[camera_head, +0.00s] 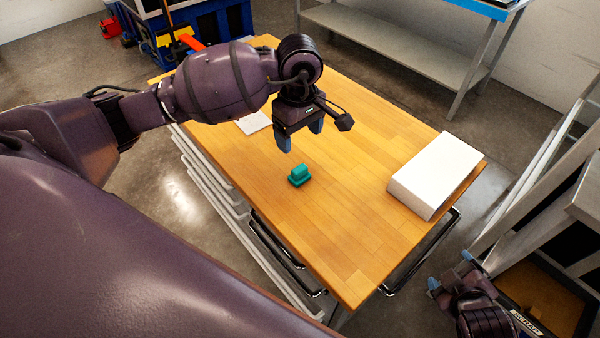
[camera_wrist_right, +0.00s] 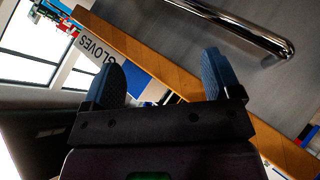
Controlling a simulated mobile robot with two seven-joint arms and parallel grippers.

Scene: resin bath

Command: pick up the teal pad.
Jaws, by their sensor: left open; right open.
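The teal pad (camera_head: 299,176) is a small block with a raised top, lying on the wooden table top near its left edge. My left gripper (camera_head: 300,142) points down above and behind the pad in the head view. Its blue fingers are apart and nothing is between them. My right gripper (camera_head: 450,276) is low at the right, off the table's near right side, far from the pad. In the right wrist view its blue fingers (camera_wrist_right: 166,82) are spread and empty. The pad is not in the right wrist view.
A white box (camera_head: 436,172) lies on the right part of the wooden table (camera_head: 350,240). A white paper (camera_head: 254,122) lies behind my left arm. A metal handle (camera_wrist_right: 235,28) crosses the right wrist view. The table around the pad is clear.

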